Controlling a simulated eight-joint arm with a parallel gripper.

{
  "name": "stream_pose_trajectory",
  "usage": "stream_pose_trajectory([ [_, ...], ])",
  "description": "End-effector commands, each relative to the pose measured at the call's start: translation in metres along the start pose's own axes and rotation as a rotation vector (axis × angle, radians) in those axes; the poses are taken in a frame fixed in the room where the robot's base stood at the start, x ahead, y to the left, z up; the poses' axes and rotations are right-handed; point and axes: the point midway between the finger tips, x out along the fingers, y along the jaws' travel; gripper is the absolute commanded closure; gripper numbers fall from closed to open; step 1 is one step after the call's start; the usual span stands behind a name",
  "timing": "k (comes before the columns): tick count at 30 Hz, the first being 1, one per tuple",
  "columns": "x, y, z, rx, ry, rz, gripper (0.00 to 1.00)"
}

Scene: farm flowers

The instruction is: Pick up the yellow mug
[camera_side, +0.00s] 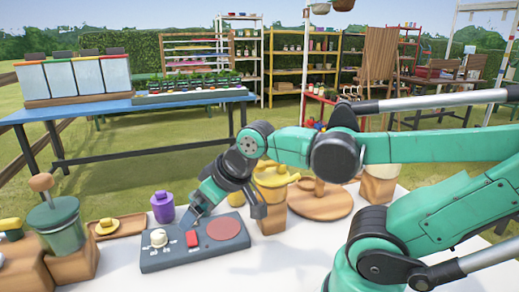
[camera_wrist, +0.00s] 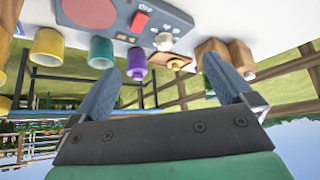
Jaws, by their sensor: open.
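The yellow mug (camera_side: 236,198) stands behind the grey control panel in the side view, partly hidden by my gripper. In the wrist view, which is upside down, the yellow mug (camera_wrist: 47,47) is at the upper left, outside my fingers. My gripper (camera_side: 222,212) is over the panel, its fingers spread with nothing visible between them. The wrist view also shows my gripper (camera_wrist: 165,68) open, with the fingers wide apart.
The control panel (camera_side: 165,262) has a red button and white knob. A green jar (camera_side: 57,228) is at left; a round wooden board (camera_side: 322,207) is at right. Bare table shows in front.

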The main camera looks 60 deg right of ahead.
Motion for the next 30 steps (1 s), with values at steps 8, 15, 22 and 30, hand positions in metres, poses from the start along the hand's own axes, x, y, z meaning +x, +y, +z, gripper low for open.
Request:
stream_pose_trajectory([
  [8, 0.006, -0.008, 0.007, -0.026, 0.004, -0.019, 0.00],
  [15, 0.006, -0.007, 0.006, -0.031, 0.003, -0.016, 0.00],
  [22, 0.019, 0.017, -0.008, -0.311, -0.063, 0.111, 0.00],
  [30, 0.059, 0.081, -0.032, -0.976, -0.361, 0.379, 0.00],
])
